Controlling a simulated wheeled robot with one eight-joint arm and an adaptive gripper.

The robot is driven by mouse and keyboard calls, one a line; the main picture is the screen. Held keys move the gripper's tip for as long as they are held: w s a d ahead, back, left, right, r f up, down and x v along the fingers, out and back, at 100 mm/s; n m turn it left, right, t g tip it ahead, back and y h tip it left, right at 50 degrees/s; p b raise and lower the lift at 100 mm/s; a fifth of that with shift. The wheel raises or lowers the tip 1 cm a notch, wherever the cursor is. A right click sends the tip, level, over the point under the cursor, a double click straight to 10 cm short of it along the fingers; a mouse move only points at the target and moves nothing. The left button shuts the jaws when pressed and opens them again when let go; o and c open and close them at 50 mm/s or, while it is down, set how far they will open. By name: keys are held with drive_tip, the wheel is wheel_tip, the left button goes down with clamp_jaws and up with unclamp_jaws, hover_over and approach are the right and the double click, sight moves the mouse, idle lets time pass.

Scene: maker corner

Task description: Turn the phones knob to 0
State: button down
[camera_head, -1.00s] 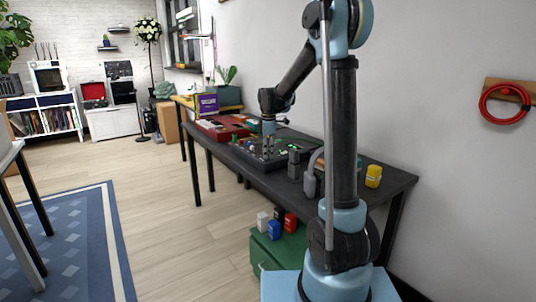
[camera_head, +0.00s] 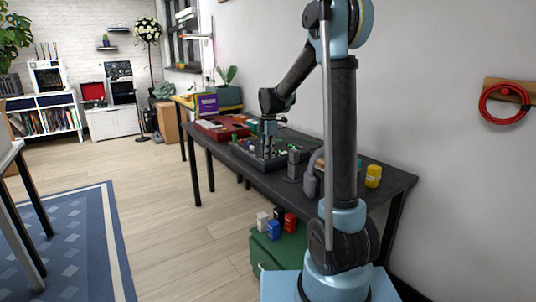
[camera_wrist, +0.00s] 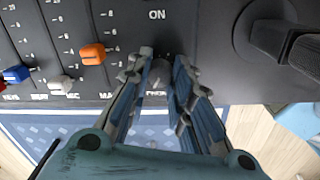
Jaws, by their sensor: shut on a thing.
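A dark mixer panel (camera_wrist: 205,28) fills the upper part of the wrist view, with printed scales, the word "ON" and a partly covered label starting "PHON". The phones knob (camera_wrist: 160,72) is a small dark knob just above that label, mostly hidden between my fingers. My gripper (camera_wrist: 163,64) is shut on this knob, one finger on each side. The knob's pointer and its setting cannot be made out. In the head view my gripper (camera_head: 268,148) reaches down onto the mixer (camera_head: 298,143) on the dark table (camera_head: 395,182); the knob is too small to see there.
Left of my fingers are orange (camera_wrist: 92,54), grey (camera_wrist: 61,84) and blue (camera_wrist: 16,73) slider caps. A large black control (camera_wrist: 290,42) is close on the right. A red device (camera_head: 215,131) lies beyond the mixer; a yellow jar (camera_head: 373,176) stands at the table's near end.

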drive_tip(key=c, duration=1.4)
unclamp_jaws()
drive_tip(key=shift+w, duration=0.2)
drive_tip(key=shift+s, duration=0.1)
wheel_tip(320, 180, up, 12)
drive_tip(key=shift+s, duration=0.2)
drive_tip(key=shift+d+f, duration=0.1)
